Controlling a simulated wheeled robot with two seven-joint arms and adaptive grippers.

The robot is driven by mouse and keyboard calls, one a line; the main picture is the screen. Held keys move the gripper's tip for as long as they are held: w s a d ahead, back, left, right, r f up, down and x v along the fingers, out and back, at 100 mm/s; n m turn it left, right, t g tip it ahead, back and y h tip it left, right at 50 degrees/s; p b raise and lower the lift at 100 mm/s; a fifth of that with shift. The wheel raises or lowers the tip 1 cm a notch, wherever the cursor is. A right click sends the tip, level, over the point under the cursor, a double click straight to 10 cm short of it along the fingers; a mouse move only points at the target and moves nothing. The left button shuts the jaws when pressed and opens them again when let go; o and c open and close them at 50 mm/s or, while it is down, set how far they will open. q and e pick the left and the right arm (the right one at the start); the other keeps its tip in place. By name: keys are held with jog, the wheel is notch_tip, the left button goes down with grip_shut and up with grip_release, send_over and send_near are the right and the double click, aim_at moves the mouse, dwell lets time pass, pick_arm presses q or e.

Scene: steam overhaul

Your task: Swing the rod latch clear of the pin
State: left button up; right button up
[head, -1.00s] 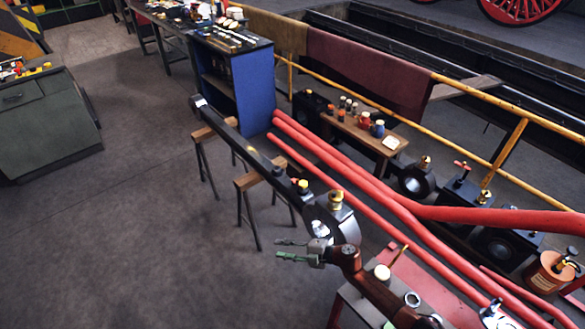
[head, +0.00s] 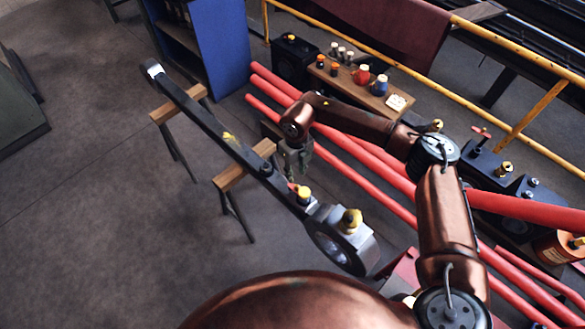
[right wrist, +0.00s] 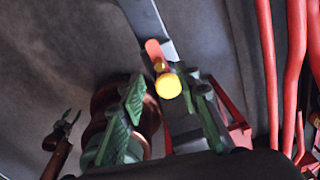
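The black rod (head: 205,118) lies across two wooden-topped trestles. Near its large ringed end stands a yellow-capped pin (head: 304,193) with a small red-tipped piece, apparently the latch, beside it. In the right wrist view, the yellow cap (right wrist: 168,86) and the red tip (right wrist: 153,50) show near the picture's middle. My right gripper (head: 296,160) hangs beside the rod, on the pipe side. Its green fingers (right wrist: 164,112) are spread, with the cap showing between them; contact cannot be told.
Red pipes (head: 360,160) run close along the rod's right side. A brass-coloured cap (head: 350,220) stands on the rod's ringed end. A small bench (head: 372,98) with jars and a blue cabinet (head: 215,50) stand behind. Floor left of the rod is clear.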

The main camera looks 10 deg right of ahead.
aim_at(296, 186)
jog(key=shift+s+f+b, duration=0.3)
jog(key=shift+s+f, duration=0.65)
jog(key=shift+f, duration=0.3)
jog(key=f, duration=0.2)
jog(key=w+f, duration=0.1)
jog(key=shift+w+f, duration=0.1)
jog(key=shift+f, duration=0.85)
jog(key=c, duration=0.3)
pick_arm(q)
jog(key=shift+s+a+f, duration=0.1)
jog(key=shift+s+f, duration=0.55)
jog(key=shift+s, duration=0.25)
pick_arm(e)
grip_shut()
